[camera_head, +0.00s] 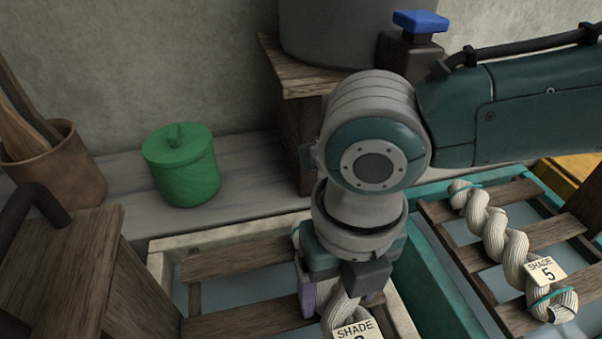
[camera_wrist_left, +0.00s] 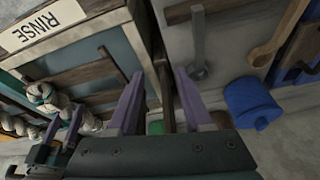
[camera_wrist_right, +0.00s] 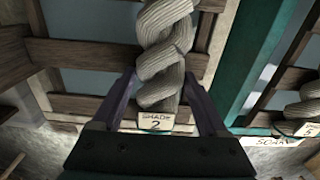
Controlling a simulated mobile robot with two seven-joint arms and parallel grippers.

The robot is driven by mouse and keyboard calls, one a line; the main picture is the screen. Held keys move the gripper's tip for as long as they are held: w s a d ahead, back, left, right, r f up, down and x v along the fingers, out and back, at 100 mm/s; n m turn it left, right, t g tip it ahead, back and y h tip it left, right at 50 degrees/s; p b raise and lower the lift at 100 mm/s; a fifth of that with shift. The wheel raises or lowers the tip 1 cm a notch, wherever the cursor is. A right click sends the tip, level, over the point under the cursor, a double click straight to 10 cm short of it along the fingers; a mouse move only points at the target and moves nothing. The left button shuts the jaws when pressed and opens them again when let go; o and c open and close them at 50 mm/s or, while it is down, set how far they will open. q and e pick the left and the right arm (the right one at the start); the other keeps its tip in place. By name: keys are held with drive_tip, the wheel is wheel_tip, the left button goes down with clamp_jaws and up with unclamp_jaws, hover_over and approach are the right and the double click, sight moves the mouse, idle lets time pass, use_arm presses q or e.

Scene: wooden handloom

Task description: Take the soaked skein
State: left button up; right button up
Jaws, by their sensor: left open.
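Several twisted off-white skeins are in view; none is marked as soaked. The skein tagged SHADE 2 (camera_wrist_right: 160,48) lies over wooden slats in a pale-framed trough (camera_head: 403,315); its tagged end shows in the head view (camera_head: 340,310), partly hidden by my right gripper (camera_head: 338,292). My right gripper (camera_wrist_right: 159,76) is open, its fingers on either side of that skein with small gaps visible. Another skein, tagged SHADE 5 (camera_head: 495,230), lies on slats over the teal trough (camera_head: 445,270). My left gripper (camera_wrist_left: 157,72) is open with no skein between its fingers.
A green lidded pot (camera_head: 182,170) and a brown pot of sticks (camera_head: 60,165) stand at the back left. A blue pot (camera_wrist_left: 250,102) and a RINSE sign (camera_wrist_left: 38,28) show in the left wrist view.

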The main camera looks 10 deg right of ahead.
drive_tip(key=c, duration=1)
drive_tip(key=shift+c, duration=0.2)
